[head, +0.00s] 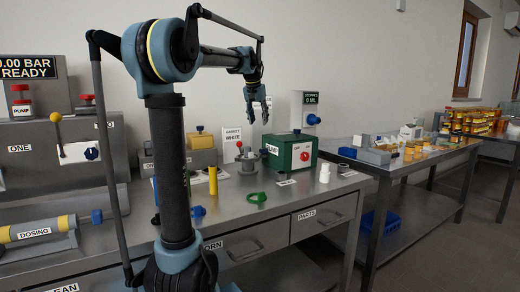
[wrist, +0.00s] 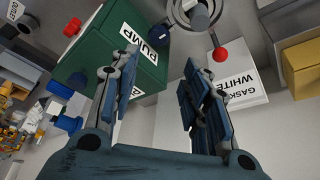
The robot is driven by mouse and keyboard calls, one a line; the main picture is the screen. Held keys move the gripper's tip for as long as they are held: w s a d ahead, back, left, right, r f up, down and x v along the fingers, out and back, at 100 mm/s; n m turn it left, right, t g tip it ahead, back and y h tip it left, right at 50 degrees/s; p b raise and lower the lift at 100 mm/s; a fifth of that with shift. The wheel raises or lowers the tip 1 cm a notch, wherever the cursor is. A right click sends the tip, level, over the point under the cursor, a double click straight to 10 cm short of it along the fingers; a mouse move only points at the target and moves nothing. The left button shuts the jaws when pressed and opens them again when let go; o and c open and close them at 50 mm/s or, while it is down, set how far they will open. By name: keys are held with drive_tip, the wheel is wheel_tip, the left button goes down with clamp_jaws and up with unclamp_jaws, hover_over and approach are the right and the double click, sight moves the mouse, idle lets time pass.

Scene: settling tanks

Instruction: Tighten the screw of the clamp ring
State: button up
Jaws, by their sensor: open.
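A round metal fitting (head: 247,160) stands on the bench beside the green pump box (head: 290,152); a small red ball (head: 239,145) sits at it. In the wrist view the metal fitting (wrist: 198,14) is at the top edge, partly cut off, with a rod ending in the red ball (wrist: 220,55). I cannot clearly make out which part is the clamp ring or its screw. My gripper (head: 258,106) is open and empty, well above the bench and the fitting. Its two fingers also show apart in the wrist view (wrist: 160,78).
A green ring-shaped piece (head: 257,197) and a white bottle-like part (head: 324,173) lie near the bench front. A yellow cylinder (head: 213,181) stands left of the fitting. A gasket sign (head: 233,140) stands behind it. The air around my gripper is clear.

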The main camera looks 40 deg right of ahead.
sight(263, 149)
drive_tip(key=x, duration=1.6)
drive_tip(key=shift+s+d+f, duration=0.1)
drive_tip(key=shift+c, duration=0.6)
drive_tip(key=c, duration=0.7)
